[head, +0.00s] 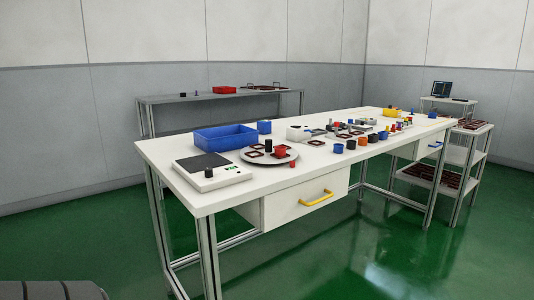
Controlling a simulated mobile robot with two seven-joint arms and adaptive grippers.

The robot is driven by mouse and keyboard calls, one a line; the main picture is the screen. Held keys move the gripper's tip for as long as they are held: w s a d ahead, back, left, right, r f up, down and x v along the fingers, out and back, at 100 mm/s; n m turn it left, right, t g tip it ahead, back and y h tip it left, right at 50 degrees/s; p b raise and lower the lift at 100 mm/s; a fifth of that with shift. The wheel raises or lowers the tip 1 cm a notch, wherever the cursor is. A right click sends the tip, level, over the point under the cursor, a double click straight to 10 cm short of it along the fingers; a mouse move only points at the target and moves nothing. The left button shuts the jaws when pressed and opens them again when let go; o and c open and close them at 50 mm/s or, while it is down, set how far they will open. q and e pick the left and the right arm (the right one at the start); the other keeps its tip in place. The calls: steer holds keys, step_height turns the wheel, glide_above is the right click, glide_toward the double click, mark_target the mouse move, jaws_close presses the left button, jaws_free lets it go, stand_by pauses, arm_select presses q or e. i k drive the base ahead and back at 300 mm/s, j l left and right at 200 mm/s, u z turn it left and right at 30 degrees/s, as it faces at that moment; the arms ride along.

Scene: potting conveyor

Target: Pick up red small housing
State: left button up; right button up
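Two small red pieces show on the near half of the long white table (230,193). A smaller red piece (292,165) stands on the table just in front of the plate, near the front edge. They are too small to tell which is the small housing. Neither of my grippers is in view.
A scale (212,172) and blue bin (225,139) stand at the near left end. Several small cups line the front edge, including an orange one (361,140). A drawer (308,200) has a yellow handle. A shelf cart (466,160) stands right; green floor in front is clear.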

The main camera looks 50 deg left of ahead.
mark_target(279, 151)
steer(key=u, duration=1.4)
steer(key=i+l+u, duration=0.1)
steer(key=i+l, duration=0.5)
steer(key=i+l+u, duration=0.15)
steer(key=i+l, duration=0.4)
steer(key=l, duration=0.1)
